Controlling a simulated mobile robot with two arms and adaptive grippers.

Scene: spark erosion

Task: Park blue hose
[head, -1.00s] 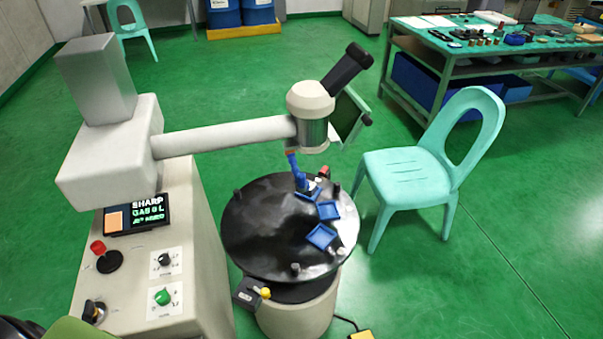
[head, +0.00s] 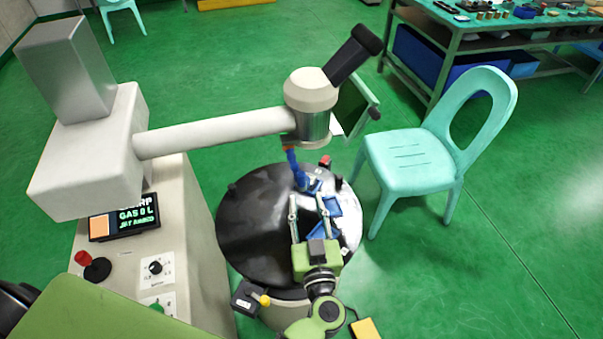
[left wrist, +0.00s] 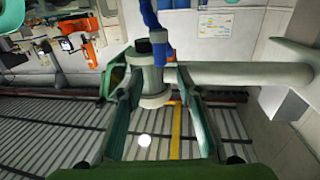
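The blue hose (head: 296,169) hangs below the microscope-like head and reaches down to the far side of the black round table (head: 250,225). It also shows at the top of the left wrist view (left wrist: 152,22). My left gripper (head: 307,202) is over the front right of the table, its two fingers spread and pointing at the hose. In the left wrist view the fingers (left wrist: 160,80) are apart, with nothing held between them; the hose appears beyond and above them. Whether the fingers touch anything on the table is unclear. My right gripper is not seen.
Blue trays (head: 332,207) lie on the table, partly behind my gripper. The white machine arm (head: 215,133) spans above the table from the console on the left. A turquoise chair (head: 415,160) stands close on the right.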

